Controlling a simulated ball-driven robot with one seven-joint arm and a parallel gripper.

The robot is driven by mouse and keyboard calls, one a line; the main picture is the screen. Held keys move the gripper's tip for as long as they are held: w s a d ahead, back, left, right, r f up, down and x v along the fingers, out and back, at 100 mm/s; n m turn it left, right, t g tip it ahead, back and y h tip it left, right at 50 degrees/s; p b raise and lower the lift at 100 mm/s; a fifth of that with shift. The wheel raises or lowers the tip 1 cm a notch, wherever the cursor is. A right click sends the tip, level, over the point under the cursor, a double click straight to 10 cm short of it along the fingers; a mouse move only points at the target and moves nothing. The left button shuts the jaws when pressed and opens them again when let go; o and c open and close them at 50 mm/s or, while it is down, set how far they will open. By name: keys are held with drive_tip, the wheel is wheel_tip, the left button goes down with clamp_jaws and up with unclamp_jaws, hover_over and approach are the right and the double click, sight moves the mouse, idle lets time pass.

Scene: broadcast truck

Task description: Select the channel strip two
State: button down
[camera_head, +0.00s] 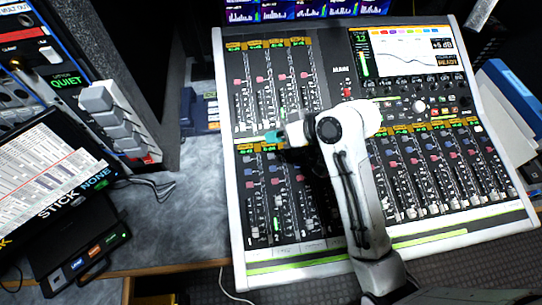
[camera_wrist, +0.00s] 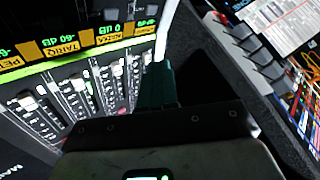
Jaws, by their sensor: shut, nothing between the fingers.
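The mixing console (camera_head: 233,215) lies across the middle of the head view, with upper and lower banks of channel strips. The lower left strips (camera_head: 277,205) have orange name labels, dark faders and small coloured buttons. My gripper (camera_head: 272,137) is over the left part of the console, near the label row between the two banks. Its teal fingers (camera_wrist: 158,88) are shut and empty, and the wrist view shows them beside the orange labels (camera_wrist: 62,46) and faders (camera_wrist: 75,100). I cannot tell whether they touch the panel. My arm hides several middle strips, and strip numbers are not readable.
A tilted screen (camera_head: 45,180) and a grey block of large switches (camera_head: 120,125) stand to the left. The grey desk (camera_head: 190,210) between them and the console is mostly clear. Blue and white binders (camera_head: 515,100) lie to the right. A console display (camera_head: 405,50) is at the back.

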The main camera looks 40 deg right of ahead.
drive_tip(key=b, duration=0.5)
hover_over(275, 159)
drive_tip(key=f, duration=0.5)
drive_tip(key=shift+s+a+f, duration=0.15)
drive_tip(key=shift+s, duration=0.1)
drive_tip(key=shift+w+f+b, duration=0.2)
drive_tip(key=shift+f+b, duration=0.5)
drive_tip(key=shift+f, duration=0.45)
drive_tip(key=shift+f, duration=0.15)
drive_tip(key=shift+f, duration=0.25)
drive_tip(key=shift+f, duration=0.4)
idle(0.9)
drive_tip(key=shift+r, duration=0.1)
drive_tip(key=shift+r+p, duration=0.75)
drive_tip(key=shift+p, duration=0.2)
